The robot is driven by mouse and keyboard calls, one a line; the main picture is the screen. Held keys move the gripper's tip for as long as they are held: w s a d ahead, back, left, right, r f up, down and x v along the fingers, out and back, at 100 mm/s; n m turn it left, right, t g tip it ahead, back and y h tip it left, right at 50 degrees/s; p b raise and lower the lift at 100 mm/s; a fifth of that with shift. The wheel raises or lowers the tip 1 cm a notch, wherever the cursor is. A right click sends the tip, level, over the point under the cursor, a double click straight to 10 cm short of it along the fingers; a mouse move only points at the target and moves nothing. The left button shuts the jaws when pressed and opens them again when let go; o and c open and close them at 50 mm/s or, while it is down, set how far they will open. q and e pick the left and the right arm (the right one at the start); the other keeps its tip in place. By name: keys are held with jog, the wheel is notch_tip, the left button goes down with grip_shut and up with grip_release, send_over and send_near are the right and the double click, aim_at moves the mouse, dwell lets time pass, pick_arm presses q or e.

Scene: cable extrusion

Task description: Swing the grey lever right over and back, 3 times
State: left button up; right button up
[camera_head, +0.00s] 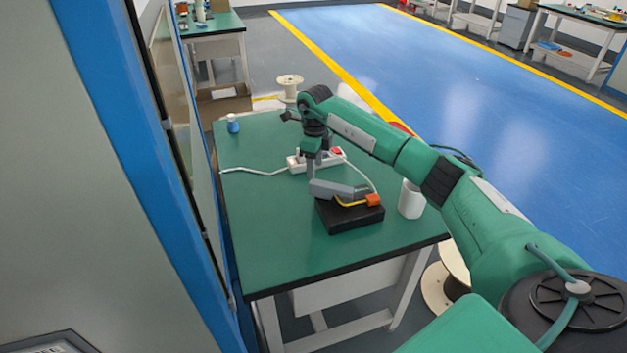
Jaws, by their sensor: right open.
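The grey lever (338,191) lies low and nearly flat over a black block (335,220) on the green-topped table (272,233). A yellow strip and an orange piece (374,200) sit at the lever's right side. My right arm reaches in from the lower right. My right gripper (314,172) points down just above the lever's left end and is open. My left gripper is out of view.
A white power strip (303,163) with a cable lies behind the gripper. A white cup (411,199) stands right of the block and a small blue-and-white bottle (232,124) at the back left. A cabinet with a blue edge borders the left. The table's front left is clear.

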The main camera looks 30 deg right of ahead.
aim_at(314, 181)
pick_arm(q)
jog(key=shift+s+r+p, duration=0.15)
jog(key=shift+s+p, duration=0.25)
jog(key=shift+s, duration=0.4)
pick_arm(e)
notch_tip(314, 181, down, 7)
jog(key=shift+f, duration=0.15)
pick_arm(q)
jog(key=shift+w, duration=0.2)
pick_arm(e)
grip_shut()
